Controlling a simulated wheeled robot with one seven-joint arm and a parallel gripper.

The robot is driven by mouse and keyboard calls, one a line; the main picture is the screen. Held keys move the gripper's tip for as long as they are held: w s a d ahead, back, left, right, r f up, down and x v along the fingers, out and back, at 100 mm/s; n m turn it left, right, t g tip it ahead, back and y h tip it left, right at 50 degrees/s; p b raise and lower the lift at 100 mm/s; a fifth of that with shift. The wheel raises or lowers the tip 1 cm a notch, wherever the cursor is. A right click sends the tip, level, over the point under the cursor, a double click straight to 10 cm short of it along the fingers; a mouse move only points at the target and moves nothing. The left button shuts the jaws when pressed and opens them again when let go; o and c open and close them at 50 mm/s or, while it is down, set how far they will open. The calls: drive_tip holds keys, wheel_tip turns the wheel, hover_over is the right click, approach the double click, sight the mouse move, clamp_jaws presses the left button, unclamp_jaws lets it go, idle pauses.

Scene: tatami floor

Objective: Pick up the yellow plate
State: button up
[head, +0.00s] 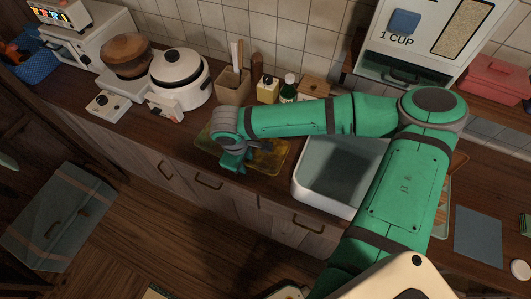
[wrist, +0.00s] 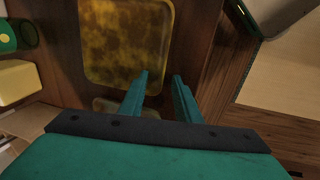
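The yellow plate (head: 268,158) lies flat on the wooden counter, left of the white sink basin. It is squarish, mottled yellow and brown, and my arm partly covers it in the head view. In the wrist view the plate (wrist: 125,42) fills the upper middle. My gripper (wrist: 160,75) is open, with two teal fingers apart and nothing between them. The fingertips lie over the plate's right edge in that view; I cannot tell whether they touch it. In the head view my gripper (head: 238,163) is above the plate, its fingertips partly hidden.
The white basin (head: 308,190) stands just right of the plate. A white rice cooker (head: 181,82) stands to the left. The counter's front edge is close to the plate.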

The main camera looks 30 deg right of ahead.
clamp_jaws()
idle(0.3)
